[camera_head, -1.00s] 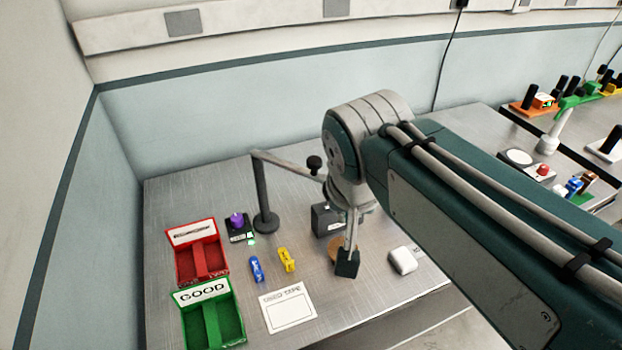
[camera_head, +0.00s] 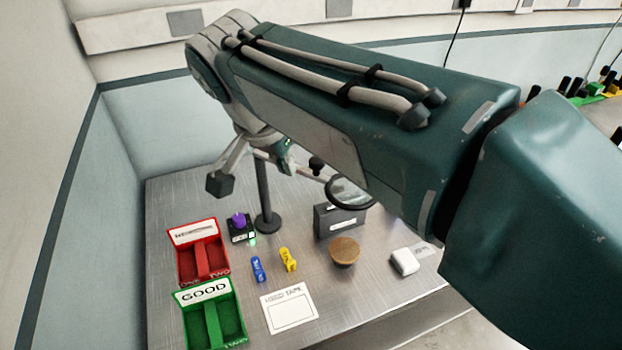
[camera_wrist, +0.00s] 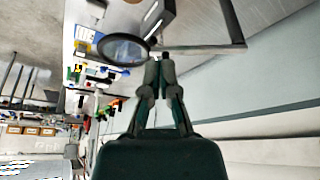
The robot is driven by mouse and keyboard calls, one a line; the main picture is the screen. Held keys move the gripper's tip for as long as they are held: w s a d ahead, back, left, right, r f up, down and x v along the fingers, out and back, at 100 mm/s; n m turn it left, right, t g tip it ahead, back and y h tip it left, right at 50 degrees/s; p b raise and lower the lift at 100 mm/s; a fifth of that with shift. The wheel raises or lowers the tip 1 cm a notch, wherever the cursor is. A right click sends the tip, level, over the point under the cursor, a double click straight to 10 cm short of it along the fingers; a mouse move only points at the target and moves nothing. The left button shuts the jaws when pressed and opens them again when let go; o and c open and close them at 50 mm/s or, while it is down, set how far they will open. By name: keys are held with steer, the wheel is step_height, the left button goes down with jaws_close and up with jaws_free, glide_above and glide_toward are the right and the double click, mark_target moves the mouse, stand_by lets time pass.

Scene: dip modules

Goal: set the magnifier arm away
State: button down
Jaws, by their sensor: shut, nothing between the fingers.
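The magnifier arm has a dark upright post (camera_head: 264,190) on a round base at the back of the metal table. Its bar and black knob (camera_head: 317,163) reach right to a round lens (camera_head: 351,192), partly hidden behind my arm. The wrist view also shows the lens (camera_wrist: 124,50), the bar (camera_wrist: 200,49) and the post (camera_wrist: 232,22).
A red bin (camera_head: 203,260) and a green GOOD bin (camera_head: 213,318) stand at left. Near them are a purple-topped module (camera_head: 239,226), a blue part (camera_head: 258,269) and a yellow part (camera_head: 288,260). A white card (camera_head: 289,310), cork-topped piece (camera_head: 345,251), dark box (camera_head: 338,221) and white block (camera_head: 404,262) lie rightward.

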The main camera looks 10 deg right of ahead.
mark_target(310, 167)
steer(key=w+d+f, duration=0.5)
steer(key=w+f, duration=0.1)
steer(key=f, duration=0.3)
steer(key=shift+f, duration=0.15)
steer(key=shift+d, duration=0.1)
stand_by(0.4)
